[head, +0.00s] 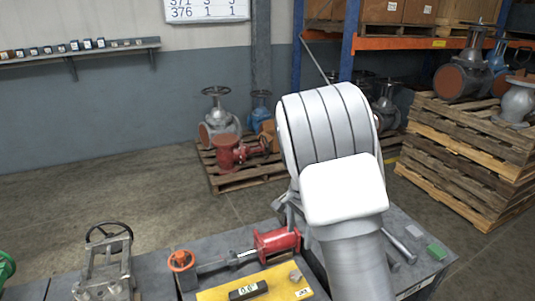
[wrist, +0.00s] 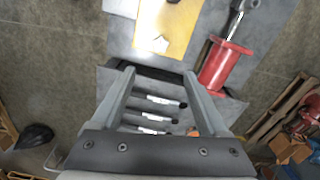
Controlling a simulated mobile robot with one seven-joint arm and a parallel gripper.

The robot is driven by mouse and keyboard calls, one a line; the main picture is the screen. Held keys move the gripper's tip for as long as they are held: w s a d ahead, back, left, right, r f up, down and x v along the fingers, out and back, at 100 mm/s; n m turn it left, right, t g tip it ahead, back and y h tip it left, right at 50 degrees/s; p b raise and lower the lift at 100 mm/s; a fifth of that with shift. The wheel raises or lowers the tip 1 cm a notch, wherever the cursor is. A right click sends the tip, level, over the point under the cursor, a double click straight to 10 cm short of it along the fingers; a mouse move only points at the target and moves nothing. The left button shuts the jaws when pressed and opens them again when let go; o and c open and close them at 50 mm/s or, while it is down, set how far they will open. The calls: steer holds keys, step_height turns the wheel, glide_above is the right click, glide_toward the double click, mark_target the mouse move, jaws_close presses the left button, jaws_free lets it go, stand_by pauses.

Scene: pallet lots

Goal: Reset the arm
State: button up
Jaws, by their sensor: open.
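My arm (head: 345,200) is white and rises in the middle of the head view, folded over the grey workbench (head: 400,225). My gripper (wrist: 158,73) shows in the wrist view with its two grey fingers apart. Nothing is held between the fingers. Several white, dark-tipped sticks (wrist: 160,101) show beyond the gap, apparently lower down. In the head view the gripper is mostly hidden behind the arm.
A grey valve (head: 105,262) stands left. Pallets (head: 460,145) are stacked behind at right. Open floor (head: 110,190) is left.

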steer(key=s+r+n+t+y+p, duration=0.1)
steer(key=s+r+n, duration=0.2)
steer(key=s+r, duration=0.4)
steer(key=s+r+n+t, duration=0.1)
steer(key=s+r+n, duration=0.3)
steer(key=r, duration=0.6)
steer(key=s+r+n+t, duration=0.1)
steer(key=s+r+n, duration=0.1)
steer(key=s, duration=0.6)
steer(key=s+r+n+t+h+p, duration=0.1)
steer(key=s+r+n+t, duration=0.1)
steer(key=s, duration=0.6)
steer(key=shift+d+r+n+t, duration=0.25)
steer(key=shift+r+n+t, duration=0.05)
steer(key=shift+r+n, duration=0.45)
